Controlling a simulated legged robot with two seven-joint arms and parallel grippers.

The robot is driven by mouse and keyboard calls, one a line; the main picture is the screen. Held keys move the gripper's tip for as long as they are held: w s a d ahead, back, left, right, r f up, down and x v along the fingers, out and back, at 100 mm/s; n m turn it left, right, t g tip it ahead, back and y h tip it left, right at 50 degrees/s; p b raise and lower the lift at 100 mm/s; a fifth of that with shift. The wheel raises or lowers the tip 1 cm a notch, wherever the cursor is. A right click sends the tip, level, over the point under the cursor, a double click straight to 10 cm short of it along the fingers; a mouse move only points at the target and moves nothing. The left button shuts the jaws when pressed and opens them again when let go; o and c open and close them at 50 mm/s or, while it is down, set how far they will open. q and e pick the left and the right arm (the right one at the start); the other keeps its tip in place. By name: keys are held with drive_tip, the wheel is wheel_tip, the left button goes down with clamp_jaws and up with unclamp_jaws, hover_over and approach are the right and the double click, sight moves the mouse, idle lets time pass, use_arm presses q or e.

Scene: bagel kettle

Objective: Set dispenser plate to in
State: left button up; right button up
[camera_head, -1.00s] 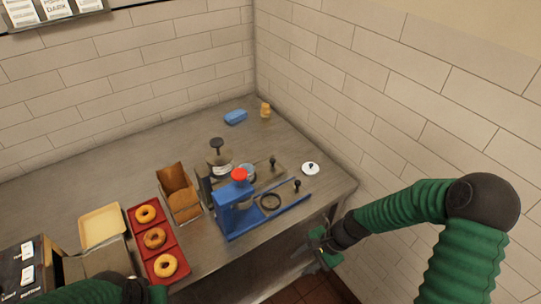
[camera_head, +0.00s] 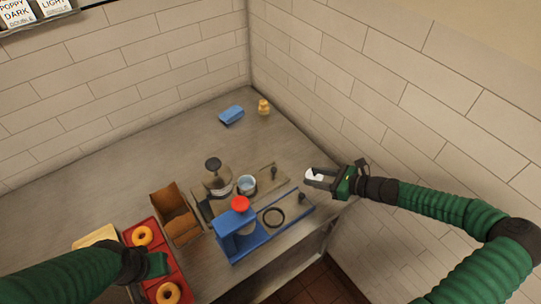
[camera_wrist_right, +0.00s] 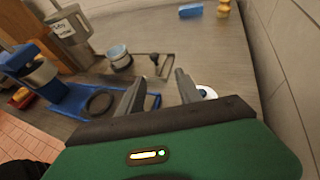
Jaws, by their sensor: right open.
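A blue dispenser (camera_head: 238,238) with a red top stands on the counter. A flat plate with a black ring (camera_head: 273,216) and a black upright knob (camera_head: 302,198) extends to its right; the ring also shows in the wrist view (camera_wrist_right: 100,103). Behind it is a grey dispenser (camera_head: 218,182) with a similar plate and knob (camera_head: 273,173). My right gripper (camera_head: 308,180) is open above the counter's right end, right of both plates; its two fingers show apart in the wrist view (camera_wrist_right: 158,82). My left gripper (camera_head: 150,266) is at lower left over the red tray; its fingers are unclear.
A white lid (camera_head: 315,175) lies near the right fingers. A blue-white cup (camera_head: 247,184) stands by the grey dispenser. A brown box (camera_head: 174,215) and a red tray (camera_head: 180,284) with bagels are left. The back counter is mostly clear; a wall bounds the right.

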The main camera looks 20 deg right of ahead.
drive_tip(key=p, duration=0.1)
approach(274, 168)
drive_tip(key=x, duration=0.3)
drive_tip(key=p+x, duration=0.1)
drive_tip(key=x, duration=0.5)
drive_tip(key=shift+d+f, duration=0.1)
drive_tip(key=shift+f, duration=0.25)
drive_tip(key=shift+w+f+p, duration=0.1)
drive_tip(key=shift+w+p, duration=0.05)
drive_tip(key=shift+p, duration=0.15)
drive_tip(key=shift+a, duration=0.45)
drive_tip(key=shift+c, duration=0.2)
drive_tip(key=shift+w, duration=0.1)
drive_tip(key=shift+c, duration=1.3)
use_arm(q)
drive_tip(key=r, duration=0.2)
drive_tip(key=s+r, duration=0.1)
drive_tip(key=shift+a, duration=0.35)
use_arm(e)
drive_tip(key=shift+f, duration=0.1)
clamp_jaws()
